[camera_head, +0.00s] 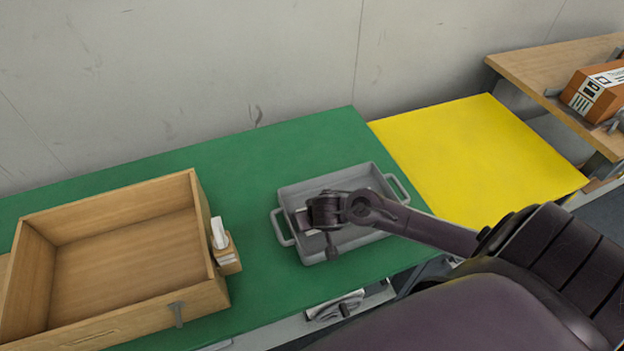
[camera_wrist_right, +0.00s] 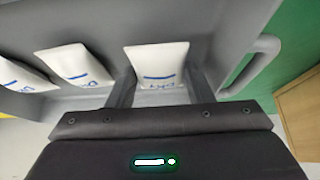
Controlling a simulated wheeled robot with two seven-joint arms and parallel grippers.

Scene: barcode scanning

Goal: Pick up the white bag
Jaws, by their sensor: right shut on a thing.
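My right gripper (camera_head: 331,246) reaches down into the grey tray (camera_head: 381,177) on the green table top. In the right wrist view its two fingers (camera_wrist_right: 161,92) stand on either side of a white bag (camera_wrist_right: 158,62) with blue marks, shut on it. The bag appears still within the tray; whether it touches the tray floor cannot be told. Two more white bags, a near one (camera_wrist_right: 76,66) and a farther one (camera_wrist_right: 20,76), lie to the left in that view. In the head view my gripper and wrist hide most of the tray's contents. My left gripper is not in view.
A large, empty wooden box (camera_head: 130,255) stands left of the tray. A scanner-like white device in a small wooden holder (camera_head: 228,255) is at its right side. A yellow surface (camera_head: 480,155) at right is clear. An orange box (camera_head: 597,92) sits on a wooden table beyond.

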